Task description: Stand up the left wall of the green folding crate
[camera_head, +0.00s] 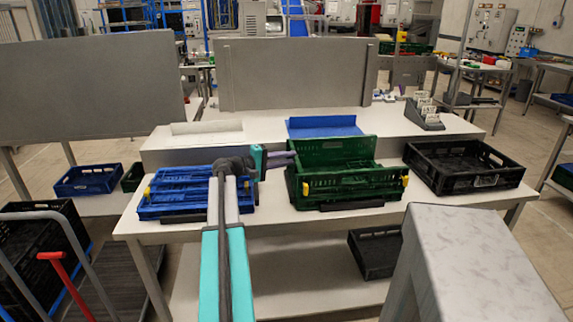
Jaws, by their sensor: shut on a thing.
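The green folding crate (345,189) sits on the front table. Its back wall (335,149) stands upright. Its left wall (291,176) shows nearly edge-on as a raised strip at the crate's left side; I cannot tell its exact tilt. My gripper (288,159) reaches from the left to the top of this left wall and is shut on it. The fingertips are small and partly hidden at the wall.
A folded blue crate (177,199) lies left of the green one, partly behind my arm. A black crate (465,166) stands to the right. Behind are a blue panel (322,127) and a grey upright board (295,75). A grey block (480,255) fills the lower right.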

